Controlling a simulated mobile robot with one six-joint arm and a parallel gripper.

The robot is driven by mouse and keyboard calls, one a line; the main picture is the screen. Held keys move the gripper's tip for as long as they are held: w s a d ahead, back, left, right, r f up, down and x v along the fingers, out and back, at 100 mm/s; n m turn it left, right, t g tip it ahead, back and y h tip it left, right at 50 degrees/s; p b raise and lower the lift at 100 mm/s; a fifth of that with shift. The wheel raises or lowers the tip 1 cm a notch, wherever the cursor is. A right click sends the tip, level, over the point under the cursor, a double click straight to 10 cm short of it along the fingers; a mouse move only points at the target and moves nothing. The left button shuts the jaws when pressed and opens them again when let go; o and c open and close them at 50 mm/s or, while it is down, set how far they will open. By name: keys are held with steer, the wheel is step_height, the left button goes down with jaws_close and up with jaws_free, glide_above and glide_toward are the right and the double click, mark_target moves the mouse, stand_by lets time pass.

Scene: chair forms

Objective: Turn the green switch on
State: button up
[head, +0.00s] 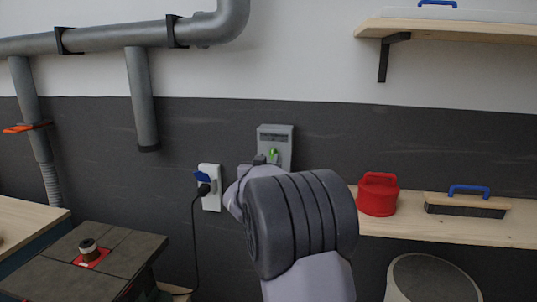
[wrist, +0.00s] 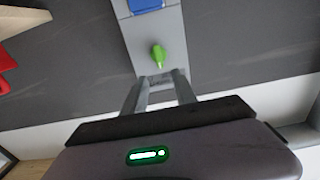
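The green switch (head: 273,152) is a small knob on the front of a grey wall box (head: 276,132). In the wrist view the green switch (wrist: 158,55) is near the top centre, on the light grey box face (wrist: 172,30). My gripper (wrist: 161,78) is just below it in that picture, its two grey fingers apart on either side of the switch's line. No thing shows between the fingers. Contact with the switch is not visible. In the head view my wrist hides most of the gripper, whose tip shows beside the box's lower left.
A white outlet (head: 211,190) with a blue part and a black plug and cable is left of the box. A wooden shelf (head: 430,224) at right holds a red container (head: 377,194) and a blue-handled brush (head: 467,203). Grey pipes (head: 142,95) run along the upper left wall.

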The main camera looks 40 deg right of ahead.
mark_target(272, 150)
steer(key=x, duration=0.6)
steer(key=shift+w+d, duration=0.2)
steer(key=shift+w, duration=0.05)
steer(key=shift+c, duration=0.4)
jaws_close()
